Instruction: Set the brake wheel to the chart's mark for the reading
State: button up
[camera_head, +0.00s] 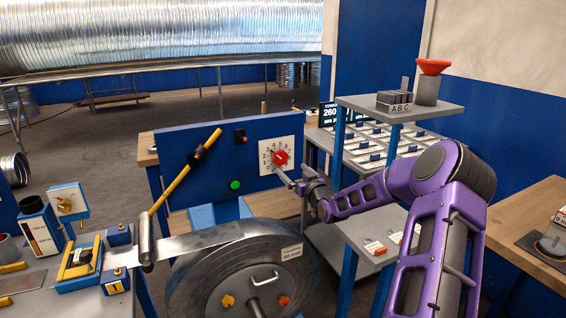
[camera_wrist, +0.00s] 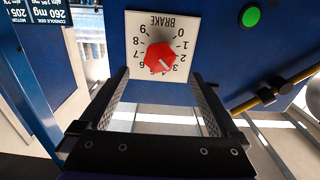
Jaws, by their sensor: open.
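The red brake wheel (camera_head: 280,157) sits on a white numbered dial plate (camera_head: 268,147) on the blue console. In the wrist view the red wheel (camera_wrist: 158,57) and the BRAKE plate (camera_wrist: 150,17) appear upside down. The wheel's white pointer seems to aim near 3 or 4; I cannot tell exactly. My gripper (camera_wrist: 160,85) is open, its fingers apart just in front of the wheel, and holds nothing. In the head view my gripper (camera_head: 287,180) reaches in from the right, below the wheel. A dark display (camera_head: 328,112) behind the console shows "260"; its other text is mostly too small.
The console (camera_head: 198,170) also bears a green button (camera_head: 235,185) and a yellow lever (camera_head: 180,178). A large metal strip reel (camera_head: 215,285) with a label stands in front.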

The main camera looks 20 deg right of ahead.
aim_at(281, 160)
jog(key=w, duration=0.8)
jog(key=shift+w+a, duration=0.15)
jog(key=c, duration=1.4)
jog(key=shift+o, duration=0.2)
jog(key=shift+f+m+b, duration=0.1)
jog(key=shift+m+b, duration=0.2)
jog(key=shift+m, duration=0.1)
jog(key=shift+m+b, duration=0.7)
jog(key=shift+m, duration=0.2)
jog(key=m+b, duration=0.1)
jog(key=m, duration=0.1)
jog(key=shift+m, duration=0.4)
jog(key=m+b, duration=0.1)
jog(key=m, duration=0.2)
jog(key=m+b, duration=0.1)
jog(key=m, duration=0.2)
jog(key=shift+a+r, duration=0.15)
jog(key=shift+r, duration=0.05)
jog(key=shift+m, duration=0.3)
